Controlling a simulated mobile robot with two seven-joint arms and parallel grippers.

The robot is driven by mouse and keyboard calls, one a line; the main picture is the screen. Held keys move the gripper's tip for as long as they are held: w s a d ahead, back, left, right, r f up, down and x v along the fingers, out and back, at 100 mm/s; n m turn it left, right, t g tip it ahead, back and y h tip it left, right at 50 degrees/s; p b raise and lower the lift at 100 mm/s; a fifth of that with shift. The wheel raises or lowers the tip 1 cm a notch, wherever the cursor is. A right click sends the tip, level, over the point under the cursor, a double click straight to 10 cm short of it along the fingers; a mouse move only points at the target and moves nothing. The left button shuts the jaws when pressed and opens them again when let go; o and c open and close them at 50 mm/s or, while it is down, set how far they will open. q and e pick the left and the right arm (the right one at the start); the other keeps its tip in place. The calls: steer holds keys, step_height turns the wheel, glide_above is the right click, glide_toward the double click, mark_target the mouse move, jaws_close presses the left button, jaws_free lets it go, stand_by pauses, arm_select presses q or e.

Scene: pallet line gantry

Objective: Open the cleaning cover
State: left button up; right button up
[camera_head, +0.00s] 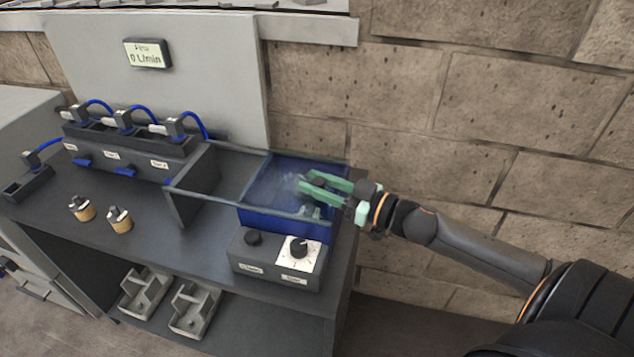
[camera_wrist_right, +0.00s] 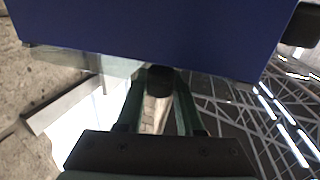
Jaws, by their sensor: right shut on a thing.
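The cleaning cover appears to be the clear panel (camera_head: 235,187) with thin grey edges over the blue tank (camera_head: 285,222). It looks down and level, with grey side walls at its left end. My right gripper (camera_head: 312,188) comes in from the right, its green fingers over the blue tank. It is shut on a small black knob (camera_wrist_right: 160,78), which sits between the fingertips beside the blue surface in the right wrist view. Whether the knob belongs to the cover is hard to tell. My left gripper is not in view.
A control box (camera_head: 277,262) with a dial stands in front of the tank. Brass fittings (camera_head: 120,219) and a block with blue hoses (camera_head: 130,145) are to the left. Grey brackets (camera_head: 193,307) lie on the shelf below. A brick wall is behind.

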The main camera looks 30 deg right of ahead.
jaws_close()
stand_by(0.8)
